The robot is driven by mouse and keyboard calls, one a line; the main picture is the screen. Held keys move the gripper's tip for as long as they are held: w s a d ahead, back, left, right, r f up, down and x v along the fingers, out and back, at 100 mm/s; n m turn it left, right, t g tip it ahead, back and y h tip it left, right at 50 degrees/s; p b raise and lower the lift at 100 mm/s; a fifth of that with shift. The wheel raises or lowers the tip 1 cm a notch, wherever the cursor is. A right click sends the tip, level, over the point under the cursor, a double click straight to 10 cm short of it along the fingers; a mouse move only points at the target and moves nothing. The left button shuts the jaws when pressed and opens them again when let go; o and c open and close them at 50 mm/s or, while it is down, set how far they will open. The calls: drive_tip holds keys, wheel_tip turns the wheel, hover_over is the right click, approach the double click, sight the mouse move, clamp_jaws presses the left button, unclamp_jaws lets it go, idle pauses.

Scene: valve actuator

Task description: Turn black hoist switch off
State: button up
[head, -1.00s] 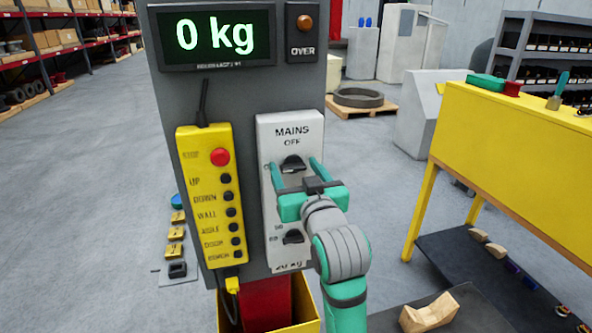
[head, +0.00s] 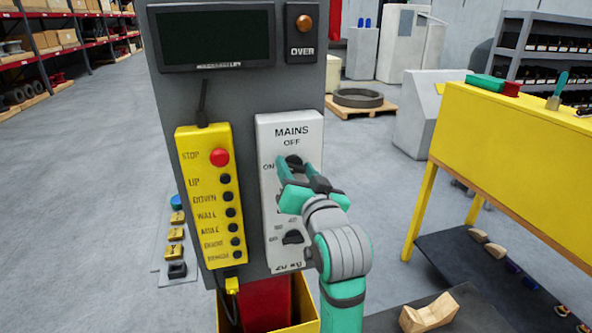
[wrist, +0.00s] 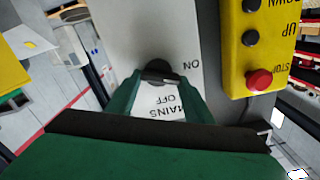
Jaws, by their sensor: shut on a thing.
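The black hoist switch (head: 293,161) is a rotary knob on the white MAINS panel (head: 291,132), with OFF printed above it and ON to its left. It is partly hidden by my fingers in the head view. My gripper (head: 298,168) is at the panel with its fingers shut on the knob. In the wrist view the dark knob (wrist: 158,72) sits between the two green fingertips, and the labels appear upside down. The display (head: 217,37) above the panel is dark.
A yellow pendant (head: 212,195) with a red stop button and several black buttons hangs left of the panel. A second black knob (head: 292,237) is lower on the panel, below my gripper. A yellow bench (head: 515,150) stands at the right.

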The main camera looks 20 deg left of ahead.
drive_tip(key=m, duration=0.6)
drive_tip(key=shift+w+d+f+m, duration=0.1)
drive_tip(key=shift+d+m, duration=0.05)
drive_tip(key=shift+m, duration=0.15)
drive_tip(key=m, duration=0.5)
drive_tip(key=shift+w+d+f+m, duration=0.1)
drive_tip(key=shift+d+f+m, duration=0.05)
drive_tip(key=shift+m, duration=0.25)
drive_tip(key=o, duration=1.1)
drive_tip(key=shift+c, duration=0.2)
drive_tip(key=v, duration=1)
drive_tip(key=shift+s+d, duration=0.3)
